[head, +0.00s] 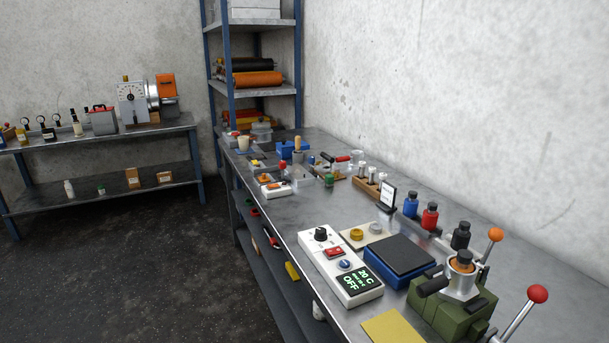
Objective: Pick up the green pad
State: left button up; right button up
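I cannot clearly make out a green pad. A small green object (329,180) stands in the middle of the right-hand bench, too small to tell what it is. A dark green device (447,313) with metal levers sits at the bench's near right. A flat yellow sheet (393,329) lies at the near edge, cut off by the frame. Neither of my grippers is in view.
The metal bench (312,212) runs along the wall. A white control box (340,268) and a blue plate device (398,260) stand on it, with red (430,216) and blue (411,204) bottles behind. A shelf rack (258,64) stands behind; the floor (130,265) at left is clear.

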aim_at(329, 178)
jog(key=i+j+z, duration=0.15)
jog(key=i+j, duration=0.25)
jog(key=i+j+z, duration=0.15)
jog(key=i+j, duration=0.25)
jog(key=j, duration=0.15)
